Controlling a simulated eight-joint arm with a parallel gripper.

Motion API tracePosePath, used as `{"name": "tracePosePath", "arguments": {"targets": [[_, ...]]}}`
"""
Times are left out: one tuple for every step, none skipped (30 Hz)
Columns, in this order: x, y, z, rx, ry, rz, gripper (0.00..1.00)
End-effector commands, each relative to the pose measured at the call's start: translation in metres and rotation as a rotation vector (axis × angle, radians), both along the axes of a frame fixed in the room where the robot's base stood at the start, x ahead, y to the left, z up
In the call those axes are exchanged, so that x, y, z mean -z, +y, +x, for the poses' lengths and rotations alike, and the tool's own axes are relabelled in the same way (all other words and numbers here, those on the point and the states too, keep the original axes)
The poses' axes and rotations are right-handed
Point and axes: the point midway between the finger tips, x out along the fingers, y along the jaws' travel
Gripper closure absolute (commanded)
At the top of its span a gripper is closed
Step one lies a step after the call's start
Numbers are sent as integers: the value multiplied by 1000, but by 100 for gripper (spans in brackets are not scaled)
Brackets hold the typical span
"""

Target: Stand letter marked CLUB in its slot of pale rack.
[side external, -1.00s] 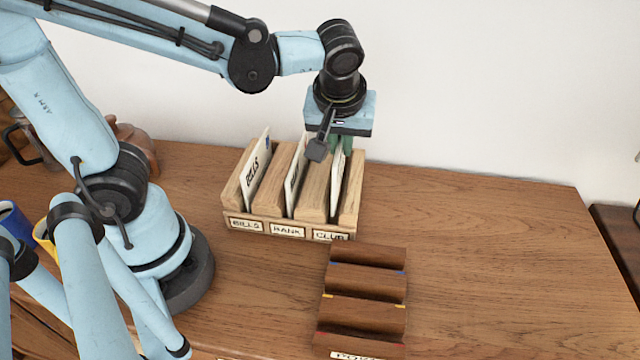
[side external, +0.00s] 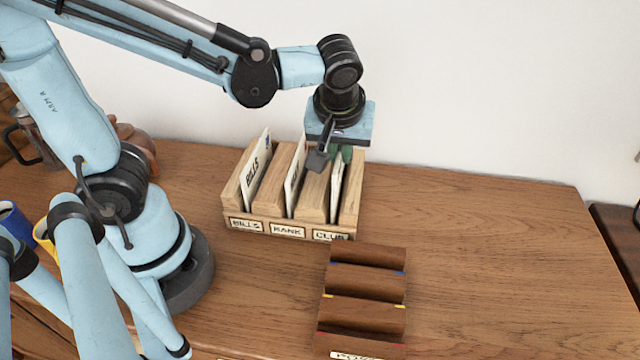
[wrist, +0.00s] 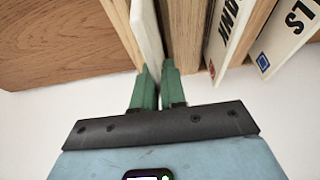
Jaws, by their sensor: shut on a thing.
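The pale wooden rack (side external: 262,213) has slots labelled BILLS, BANK and CLUB. My gripper (side external: 342,155) is right above the CLUB slot, shut on a white letter (side external: 337,190) by its top edge. That letter stands nearly upright in the CLUB slot; its marking is not readable, and its lower edge is hidden by the rack. In the wrist view, the green fingers of my gripper (wrist: 158,88) are on either side of the white letter (wrist: 147,32). A BILLS letter (side external: 256,168) leans in the left slot, and a BANK letter (side external: 294,178) in the middle slot.
A dark brown slotted rack (side external: 365,285) with coloured marks stands empty in front. Blue (side external: 14,222) and yellow (side external: 42,235) mugs are at the far left. The table's right side is clear, and a white wall stands behind.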

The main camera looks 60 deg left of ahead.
Motion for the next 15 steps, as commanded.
{"name": "tracePosePath", "arguments": {"targets": [[2, 0, 0, 0, 0, 0, 100], [2, 0, 0, 0, 0, 0, 100], [3, 0, 0, 0, 0, 0, 100], [4, 0, 0, 0, 0, 0, 100], [5, 0, 0, 0, 0, 0, 100], [6, 0, 0, 0, 0, 0, 100], [7, 0, 0, 0, 0, 0, 100], [8, 0, 0, 0, 0, 0, 100], [9, 0, 0, 0, 0, 0, 100], [10, 0, 0, 0, 0, 0, 100], [10, 0, 0, 0, 0, 0, 100], [12, 0, 0, 0, 0, 0, 100], [12, 0, 0, 0, 0, 0, 100], [13, 0, 0, 0, 0, 0, 100], [14, 0, 0, 0, 0, 0, 100]]}}
